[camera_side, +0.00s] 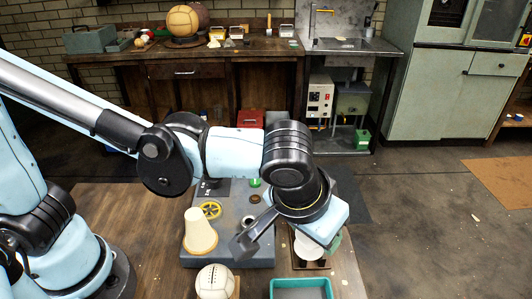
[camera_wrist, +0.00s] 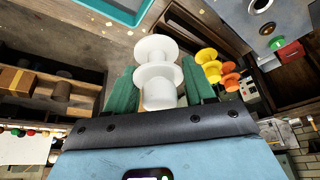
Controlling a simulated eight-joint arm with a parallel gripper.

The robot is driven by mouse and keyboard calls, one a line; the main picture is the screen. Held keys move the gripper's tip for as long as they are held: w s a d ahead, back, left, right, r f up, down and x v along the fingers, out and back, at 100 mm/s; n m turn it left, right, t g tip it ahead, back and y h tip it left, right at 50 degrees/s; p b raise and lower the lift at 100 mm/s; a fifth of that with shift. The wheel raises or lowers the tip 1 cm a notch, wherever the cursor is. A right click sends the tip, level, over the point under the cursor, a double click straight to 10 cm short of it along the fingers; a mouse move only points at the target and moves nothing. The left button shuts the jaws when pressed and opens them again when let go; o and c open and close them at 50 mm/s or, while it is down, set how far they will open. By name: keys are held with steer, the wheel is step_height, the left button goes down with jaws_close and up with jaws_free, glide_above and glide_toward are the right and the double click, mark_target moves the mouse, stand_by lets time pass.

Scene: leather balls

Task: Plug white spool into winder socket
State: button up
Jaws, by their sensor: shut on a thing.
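The white spool (camera_wrist: 158,75) is held between the green finger pads of my gripper (camera_wrist: 156,85) in the wrist view, its flanged end sticking out past the fingertips. In the side view, white spool parts (camera_side: 308,248) show below my gripper (camera_side: 322,245), partly hidden by the wrist. Which of these is the socket I cannot tell. The spool is apart from the block.
A cream cone (camera_side: 200,232) stands on the block's left part. A white stitched ball (camera_side: 214,282) and a teal tray (camera_side: 301,288) are at the table's front. Yellow spools (camera_wrist: 207,65) and orange spools (camera_wrist: 230,78) show right of the held spool in the wrist view.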

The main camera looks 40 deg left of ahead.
mark_target(312, 246)
steer(key=s, duration=0.1)
steer(key=s+d+r, duration=0.1)
steer(key=s+r, duration=0.1)
steer(key=shift+s+d+r, duration=0.1)
steer(key=shift+s+d, duration=0.05)
steer(key=shift+d, duration=0.15)
steer(key=shift+s+a+r, duration=0.1)
steer(key=shift+r, duration=0.05)
steer(key=w+a+n+g+y, duration=0.2)
steer(key=w+a+n+y, duration=0.15)
steer(key=a+n, duration=1.05)
steer(key=shift+a+f+m+y, duration=0.1)
steer(key=shift+a+f+m, duration=0.25)
steer(key=shift+f, duration=0.45)
steer(key=shift+a+f+m+y, duration=0.1)
steer(key=shift+a+f+m, duration=0.25)
steer(key=shift+f, duration=0.4)
steer(key=shift+a+f+m+y, duration=0.1)
steer(key=shift+a+f+m, duration=0.25)
steer(key=shift+f, duration=0.45)
steer(key=shift+f, duration=1.55)
steer(key=o, duration=1.1)
steer(key=shift+c, duration=0.2)
